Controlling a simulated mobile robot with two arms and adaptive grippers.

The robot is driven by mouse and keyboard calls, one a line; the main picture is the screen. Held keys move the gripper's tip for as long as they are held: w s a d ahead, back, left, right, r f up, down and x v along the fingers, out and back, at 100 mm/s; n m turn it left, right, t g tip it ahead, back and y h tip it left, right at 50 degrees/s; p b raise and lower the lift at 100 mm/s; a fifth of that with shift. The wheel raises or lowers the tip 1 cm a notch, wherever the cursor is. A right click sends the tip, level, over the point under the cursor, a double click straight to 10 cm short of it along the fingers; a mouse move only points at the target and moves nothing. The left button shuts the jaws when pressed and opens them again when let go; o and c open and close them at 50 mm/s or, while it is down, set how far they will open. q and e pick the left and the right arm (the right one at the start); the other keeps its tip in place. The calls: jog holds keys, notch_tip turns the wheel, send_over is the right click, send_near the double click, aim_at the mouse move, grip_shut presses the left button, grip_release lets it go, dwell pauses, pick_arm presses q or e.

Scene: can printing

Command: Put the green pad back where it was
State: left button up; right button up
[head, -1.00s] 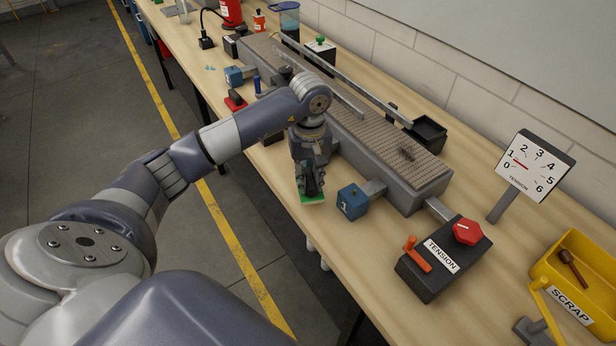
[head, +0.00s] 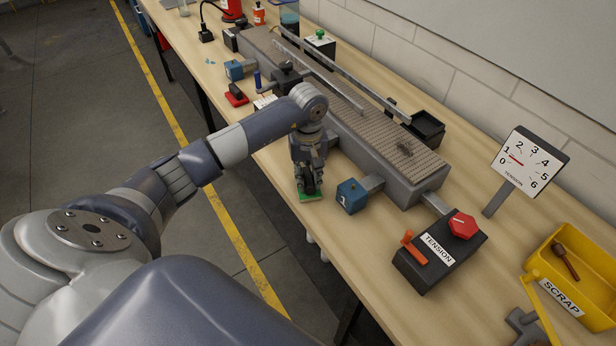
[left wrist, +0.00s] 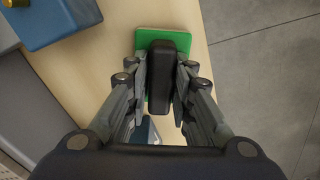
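The green pad (head: 311,195) is a flat green square with a black block handle, near the front edge of the workbench, just left of the blue block marked 1 (head: 351,196). My left gripper (head: 309,185) points down over it. In the left wrist view the fingers (left wrist: 161,80) lie on both sides of the black handle, shut on it, with the green plate (left wrist: 183,38) beyond. The pad looks level, at or just above the bench top; I cannot tell whether it touches. My right gripper is not in view.
The grey conveyor (head: 400,180) runs behind the block. A red pad (head: 236,95) with a black handle lies farther up the bench. The tension box (head: 440,252) and yellow scrap bin (head: 572,262) stand to the right. Bare bench (head: 365,255) lies in front of the block.

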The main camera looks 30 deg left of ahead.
aim_at(308, 177)
pick_arm(q)
jog(key=shift+o, duration=0.8)
jog(key=shift+r, duration=0.25)
notch_tip(308, 177, up, 12)
jog(key=b, duration=0.3)
jog(key=shift+b, duration=0.3)
jog(key=shift+f, duration=0.15)
